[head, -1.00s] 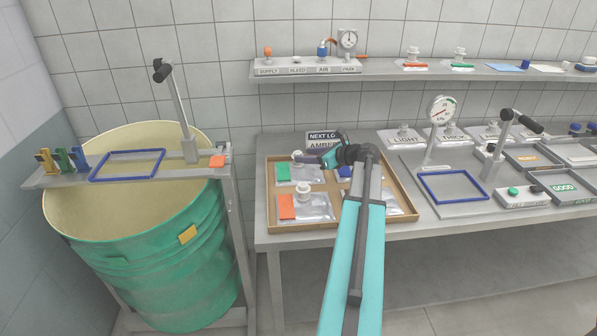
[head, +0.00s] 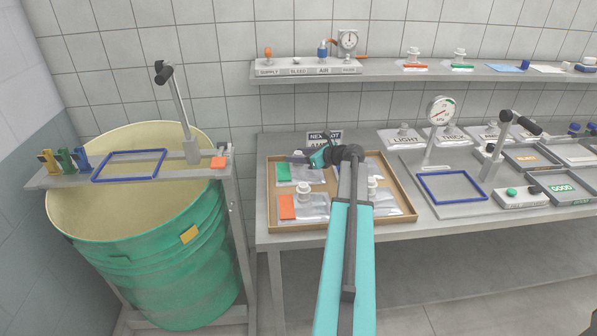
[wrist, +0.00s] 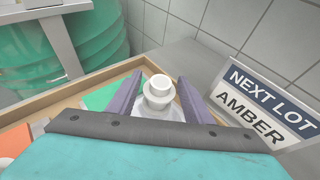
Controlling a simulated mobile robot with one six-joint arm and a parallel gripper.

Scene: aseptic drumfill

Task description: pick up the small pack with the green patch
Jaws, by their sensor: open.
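The small pack with the green patch (head: 283,172) lies at the back left of the brown tray (head: 345,226). Its green patch also shows in the wrist view (wrist: 99,98), with a white spout (wrist: 158,92) standing up from the clear film. My gripper (head: 297,158) is over the back left of the tray. In the wrist view my gripper (wrist: 156,86) is open, with one purple finger on each side of the white spout. I cannot tell whether the fingers touch it. My arm hides part of the tray.
A pack with an orange patch (head: 288,207) lies in front in the same tray, and other packs lie to its right. The NEXT LOT AMBER sign (wrist: 258,108) stands close behind the tray. A green drum (head: 150,265) stands at the left and a shelf (head: 400,74) runs above.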

